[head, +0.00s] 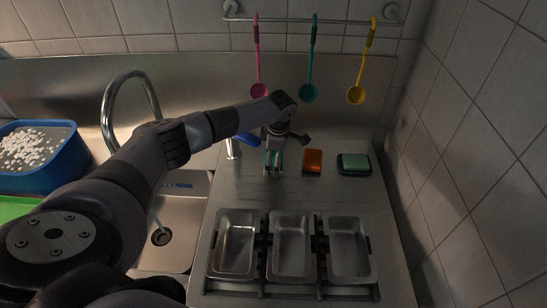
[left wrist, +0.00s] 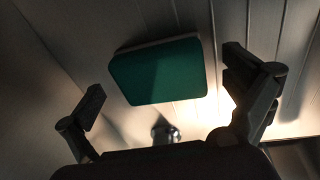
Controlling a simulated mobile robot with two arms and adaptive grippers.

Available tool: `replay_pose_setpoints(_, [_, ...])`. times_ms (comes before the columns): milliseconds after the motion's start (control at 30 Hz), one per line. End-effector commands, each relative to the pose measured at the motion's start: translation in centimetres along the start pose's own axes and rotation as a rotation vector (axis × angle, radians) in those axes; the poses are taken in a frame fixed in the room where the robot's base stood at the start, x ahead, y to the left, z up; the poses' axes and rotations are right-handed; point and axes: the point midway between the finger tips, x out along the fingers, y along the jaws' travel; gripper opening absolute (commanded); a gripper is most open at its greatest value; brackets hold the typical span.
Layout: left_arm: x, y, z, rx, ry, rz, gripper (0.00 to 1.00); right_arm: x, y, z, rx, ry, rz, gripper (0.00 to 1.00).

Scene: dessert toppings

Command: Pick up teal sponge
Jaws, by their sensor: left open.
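My left gripper (head: 273,168) points down over the steel drainboard, left of the orange sponge. It is open. In the left wrist view the teal sponge (left wrist: 158,72) lies ahead, between the two spread fingers of the gripper (left wrist: 163,78), with visible gaps on both sides. It has a pale edge along its far side. In the head view only a little teal shows between the fingers, as the gripper hides most of it. My right gripper is not in view.
An orange sponge (head: 312,156) and a green sponge (head: 355,160) on a dark dish (head: 345,171) stand to the right. Three metal trays (head: 291,272) sit in front. The faucet (head: 106,110) and sink (head: 180,225) are left. Pink, teal and yellow ladles (head: 356,94) hang behind.

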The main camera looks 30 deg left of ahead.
Motion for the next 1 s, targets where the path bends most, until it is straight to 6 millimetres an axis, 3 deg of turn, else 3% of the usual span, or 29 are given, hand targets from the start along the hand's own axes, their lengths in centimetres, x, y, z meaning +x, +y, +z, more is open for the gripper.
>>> replay_pose_setpoints(167, [0.02,0.01,0.03,0.0,0.0,0.0,1.0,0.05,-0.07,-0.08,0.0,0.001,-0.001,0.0])
replay_pose_setpoints(800, [-0.04,0.02,0.01,0.0,0.0,0.0,0.57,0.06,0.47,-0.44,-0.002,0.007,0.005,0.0])
replay_pose_setpoints(1000, [-0.04,0.01,0.01,0.0,0.0,0.0,0.57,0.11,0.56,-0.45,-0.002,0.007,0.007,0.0])
